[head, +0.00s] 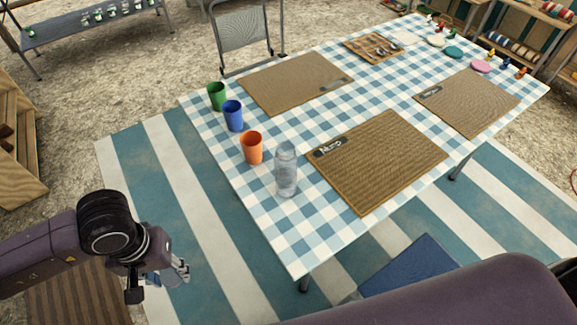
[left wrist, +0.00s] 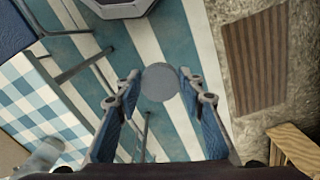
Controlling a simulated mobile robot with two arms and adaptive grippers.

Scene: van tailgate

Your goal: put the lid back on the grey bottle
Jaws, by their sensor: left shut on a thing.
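The grey bottle (head: 286,172) is translucent and stands upright near the left front edge of the checked table (head: 300,262). It also shows, partly cut off, at the lower left of the left wrist view (left wrist: 42,155). My left gripper (head: 180,270) is off the table, to the left of and below the bottle in the head view. In the left wrist view its fingers (left wrist: 160,86) are shut on a round grey lid (left wrist: 159,83), held at the fingertips, clear of the bottle. My right gripper is not in view.
Orange (head: 252,148), blue (head: 232,116) and green (head: 217,97) cups line the table's left edge beside the bottle. A woven placemat (head: 378,165) lies to the bottle's right. A folding chair (head: 241,35) stands behind. The striped rug left of the table is clear.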

